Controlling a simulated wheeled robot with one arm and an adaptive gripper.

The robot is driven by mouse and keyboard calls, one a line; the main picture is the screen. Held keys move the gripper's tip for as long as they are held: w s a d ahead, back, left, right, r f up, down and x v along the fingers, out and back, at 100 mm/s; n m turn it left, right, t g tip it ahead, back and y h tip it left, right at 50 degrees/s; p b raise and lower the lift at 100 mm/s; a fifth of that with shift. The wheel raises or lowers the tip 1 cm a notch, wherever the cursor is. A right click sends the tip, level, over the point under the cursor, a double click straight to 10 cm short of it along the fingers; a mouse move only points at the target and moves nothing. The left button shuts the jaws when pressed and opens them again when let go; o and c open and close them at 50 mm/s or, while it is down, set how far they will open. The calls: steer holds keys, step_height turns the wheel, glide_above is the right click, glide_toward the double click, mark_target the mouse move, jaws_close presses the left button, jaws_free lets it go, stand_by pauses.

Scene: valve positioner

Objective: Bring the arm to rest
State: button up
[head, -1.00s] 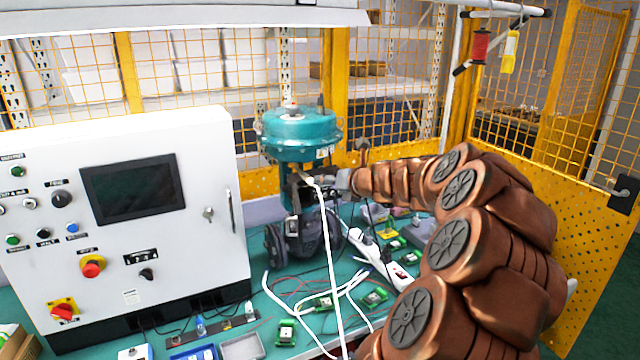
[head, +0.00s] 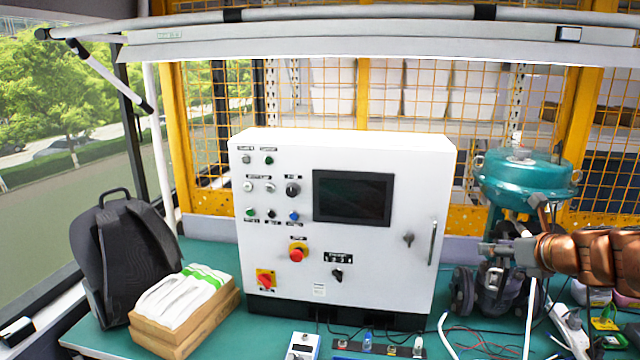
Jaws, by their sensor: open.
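My copper-coloured arm (head: 590,252) enters from the right edge, roughly level, in front of the teal valve actuator's (head: 522,178) lower body. My gripper (head: 490,250), grey and small in the view, points left at its end. It is open, and I see nothing held in it. It lies just right of the white control cabinet's (head: 345,225) door handle in the picture; the gap in depth cannot be told. The arm and gripper hide part of the valve's yoke. The rest of my arm is out of view.
A dark backpack (head: 125,255) and a cardboard box with white packets (head: 185,305) stand at the left of the green table (head: 255,335). Yellow mesh fencing (head: 370,100) stands behind.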

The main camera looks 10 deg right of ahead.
steer(key=s+a+f+n+g+y, duration=0.1)
steer(key=a+n+g+y, duration=0.1)
steer(key=a+n, duration=0.45)
steer(key=s+a+f+n+g+y, duration=0.1)
steer(key=a+f+n, duration=0.15)
steer(key=a, duration=0.75)
steer(key=s+a+f+n+g, duration=0.45)
steer(key=s+a+n, duration=0.35)
steer(key=a+n, duration=0.3)
steer(key=s+f+n+g+h, duration=0.2)
steer(key=s+n, duration=0.5)
steer(key=s, duration=0.4)
steer(key=s+a+f+n+g+h, duration=0.1)
steer(key=s+f+n+g, duration=0.3)
steer(key=s+n, duration=0.4)
steer(key=s+g+h, duration=0.1)
steer(key=s, duration=0.3)
steer(key=shift+a+f, duration=0.3)
